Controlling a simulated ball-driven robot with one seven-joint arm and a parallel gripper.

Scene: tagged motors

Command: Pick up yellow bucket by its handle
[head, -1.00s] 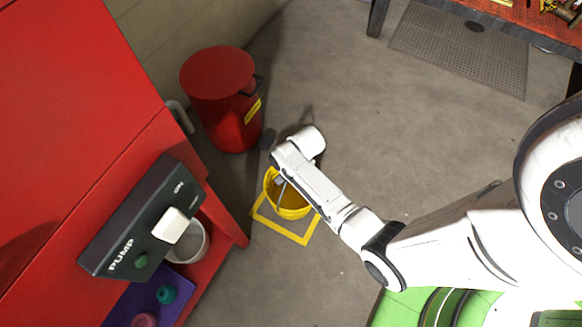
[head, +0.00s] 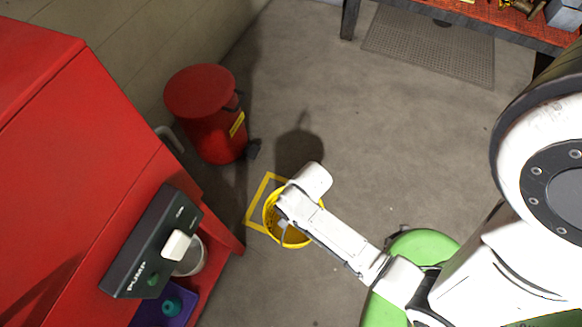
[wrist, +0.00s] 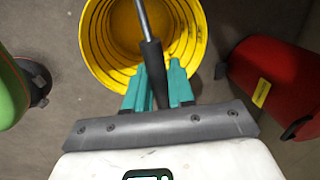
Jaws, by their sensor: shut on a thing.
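The yellow bucket (head: 271,219) shows in the head view below the end of my arm, over or beside a yellow square outline on the floor. In the wrist view the bucket (wrist: 100,50) is open towards the camera, with ribbed inner walls and a grey handle (wrist: 145,22) with a black grip. My gripper (wrist: 160,75) has teal fingers, one on each side of the black grip, and it is shut on the handle. In the head view my arm hides the gripper and part of the bucket.
A red lidded can (head: 205,115) stands at the upper left. The red cabinet (head: 90,150) with a pump panel (head: 155,245) is at the left. A workbench (head: 450,25) stands at the back right. The grey floor (head: 370,140) between is clear.

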